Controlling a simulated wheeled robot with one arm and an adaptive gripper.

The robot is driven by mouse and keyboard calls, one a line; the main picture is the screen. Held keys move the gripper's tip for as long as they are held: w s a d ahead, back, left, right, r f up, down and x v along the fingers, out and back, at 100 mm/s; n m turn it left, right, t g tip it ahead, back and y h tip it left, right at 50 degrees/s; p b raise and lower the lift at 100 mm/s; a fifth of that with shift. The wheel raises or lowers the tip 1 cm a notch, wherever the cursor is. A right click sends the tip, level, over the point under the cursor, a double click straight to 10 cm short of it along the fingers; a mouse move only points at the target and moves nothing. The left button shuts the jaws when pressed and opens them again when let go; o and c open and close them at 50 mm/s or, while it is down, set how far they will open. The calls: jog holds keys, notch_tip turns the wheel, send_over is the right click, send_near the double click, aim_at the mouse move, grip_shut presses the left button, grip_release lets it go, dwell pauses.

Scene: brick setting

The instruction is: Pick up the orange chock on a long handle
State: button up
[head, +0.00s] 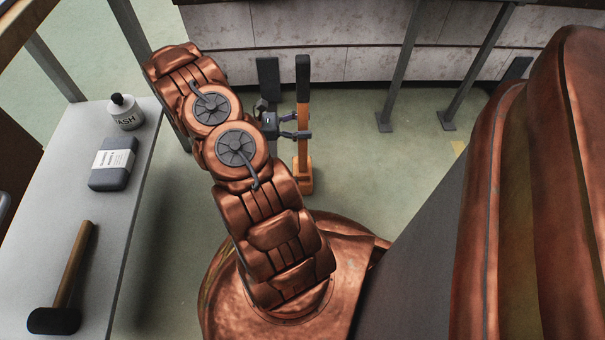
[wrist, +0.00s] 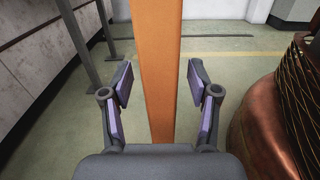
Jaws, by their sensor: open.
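The orange chock on a long handle (head: 302,150) stands upright on the floor in the head view. Its handle is orange with a dark top, and its orange base rests on the floor. My gripper (head: 297,128) is at the handle's mid-height, reaching in from the left. In the wrist view the orange handle (wrist: 157,75) runs vertically between the two open fingers of my gripper (wrist: 160,95). Gaps show on both sides of the handle, the left one looking narrower. The base and the dark top are out of the wrist view.
A grey table (head: 75,205) at left holds a white bottle (head: 124,112), a grey box (head: 113,164) and a mallet (head: 62,285). Grey metal posts (head: 402,65) stand behind the chock, near a pale panelled wall (head: 350,65). Open green floor (head: 375,160) lies right of the chock.

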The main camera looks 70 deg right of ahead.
jog(key=shift+c, duration=0.4)
grip_shut()
jog(key=shift+r, duration=0.1)
